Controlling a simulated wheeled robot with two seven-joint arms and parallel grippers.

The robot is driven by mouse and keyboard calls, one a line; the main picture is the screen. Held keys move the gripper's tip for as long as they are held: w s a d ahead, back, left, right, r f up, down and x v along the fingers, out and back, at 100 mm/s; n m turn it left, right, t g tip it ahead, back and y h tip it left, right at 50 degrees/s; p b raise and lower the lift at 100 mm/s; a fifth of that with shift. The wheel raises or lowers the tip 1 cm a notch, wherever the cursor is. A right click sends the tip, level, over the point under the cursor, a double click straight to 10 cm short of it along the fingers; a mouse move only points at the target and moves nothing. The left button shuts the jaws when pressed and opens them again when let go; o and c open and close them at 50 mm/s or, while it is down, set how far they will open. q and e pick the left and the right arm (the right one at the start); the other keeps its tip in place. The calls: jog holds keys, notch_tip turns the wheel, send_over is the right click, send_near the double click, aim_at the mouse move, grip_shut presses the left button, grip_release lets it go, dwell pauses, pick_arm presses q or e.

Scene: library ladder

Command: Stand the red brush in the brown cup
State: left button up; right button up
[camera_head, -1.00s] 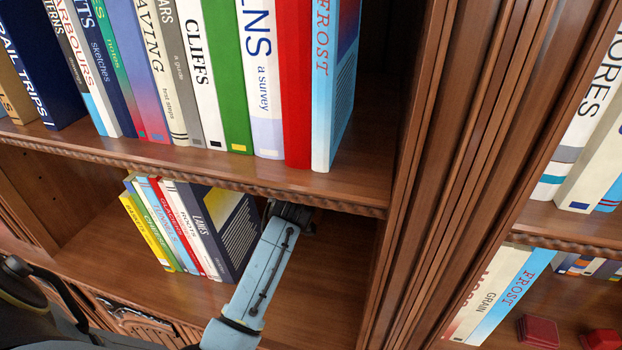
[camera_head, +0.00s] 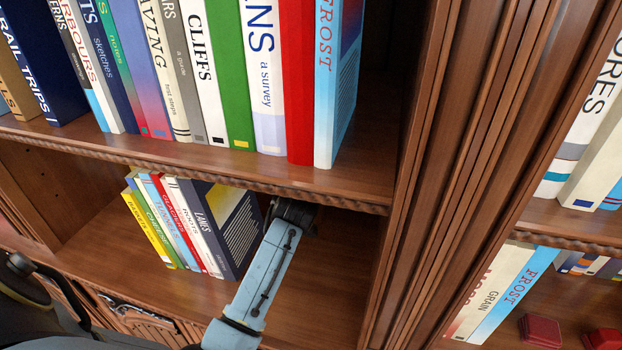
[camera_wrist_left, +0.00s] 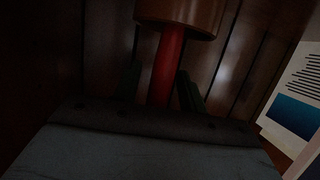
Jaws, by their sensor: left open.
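My left gripper (camera_head: 297,212) reaches under the upper shelf board into the lower compartment; its fingertips are hidden in the head view. In the left wrist view, which looks upside down, my left gripper (camera_wrist_left: 160,78) is open, with one dark finger on each side of the red brush (camera_wrist_left: 168,62). The brown cup (camera_wrist_left: 182,14) is at the top of that view, partly cut off. The brush's red shaft runs into the cup's rim, so it appears to stand in the cup. I cannot tell whether a finger touches it. The head view shows neither brush nor cup.
A row of small books (camera_head: 205,230) stands just left of my gripper; one cover (camera_wrist_left: 297,95) shows close by in the wrist view. The upper shelf board (camera_head: 200,165) is close above my arm. A thick wooden upright (camera_head: 440,150) bounds the right side.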

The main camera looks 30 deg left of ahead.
pick_arm(q)
jog(key=p+v, duration=0.1)
jog(key=v, duration=1.1)
jog(key=shift+a+r, duration=0.1)
jog(key=shift+r, duration=0.05)
